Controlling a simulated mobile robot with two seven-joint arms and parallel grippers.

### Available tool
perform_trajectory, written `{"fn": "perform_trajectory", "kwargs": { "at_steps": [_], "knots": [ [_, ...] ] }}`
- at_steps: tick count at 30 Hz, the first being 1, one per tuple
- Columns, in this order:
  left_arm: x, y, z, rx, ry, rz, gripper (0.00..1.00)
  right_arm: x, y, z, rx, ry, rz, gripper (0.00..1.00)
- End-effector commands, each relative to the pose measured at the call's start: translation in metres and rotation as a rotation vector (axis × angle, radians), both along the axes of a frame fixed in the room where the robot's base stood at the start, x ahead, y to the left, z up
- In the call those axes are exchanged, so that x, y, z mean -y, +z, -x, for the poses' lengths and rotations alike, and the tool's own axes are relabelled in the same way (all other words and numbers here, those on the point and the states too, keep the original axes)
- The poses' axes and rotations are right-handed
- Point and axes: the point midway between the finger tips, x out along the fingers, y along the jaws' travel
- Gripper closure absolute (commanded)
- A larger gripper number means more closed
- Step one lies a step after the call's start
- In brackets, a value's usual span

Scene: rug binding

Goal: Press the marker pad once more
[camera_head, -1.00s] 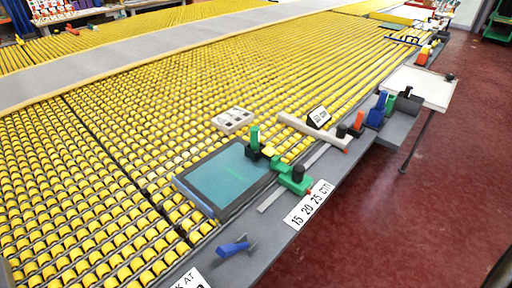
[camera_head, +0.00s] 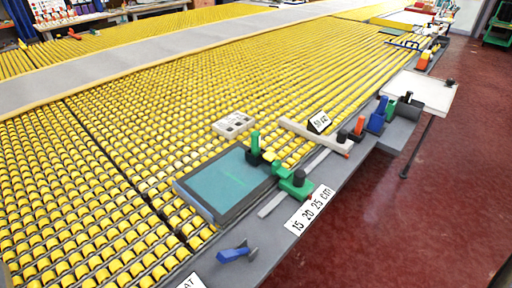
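A flat teal pad (camera_head: 224,186) in a dark frame lies at the table's near edge, left of the green tools, with a faint green line on it. A small white block (camera_head: 233,124) with several dark squares lies on the yellow rollers behind it. I cannot tell for certain which of these is the marker pad. Neither of my grippers shows in the head view, and nothing is seen touching the pad or the block.
Green tools (camera_head: 297,184) stand right of the pad, and a blue-handled tool (camera_head: 235,252) lies in front. A white bar (camera_head: 314,134), blue tool (camera_head: 377,116) and white side table (camera_head: 421,90) are farther right. Yellow rollers (camera_head: 90,165) fill the left; red floor (camera_head: 400,230) is open.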

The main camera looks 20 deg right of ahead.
Motion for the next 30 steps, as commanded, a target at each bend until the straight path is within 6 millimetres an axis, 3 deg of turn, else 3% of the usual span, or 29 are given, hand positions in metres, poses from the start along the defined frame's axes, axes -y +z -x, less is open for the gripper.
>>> {"fn": "perform_trajectory", "kwargs": {
  "at_steps": [5, 30],
  "knots": [
    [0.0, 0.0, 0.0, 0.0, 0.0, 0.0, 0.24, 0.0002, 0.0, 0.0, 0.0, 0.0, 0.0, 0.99],
    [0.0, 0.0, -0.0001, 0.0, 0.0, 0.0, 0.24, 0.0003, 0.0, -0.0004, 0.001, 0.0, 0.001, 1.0]
  ]
}}
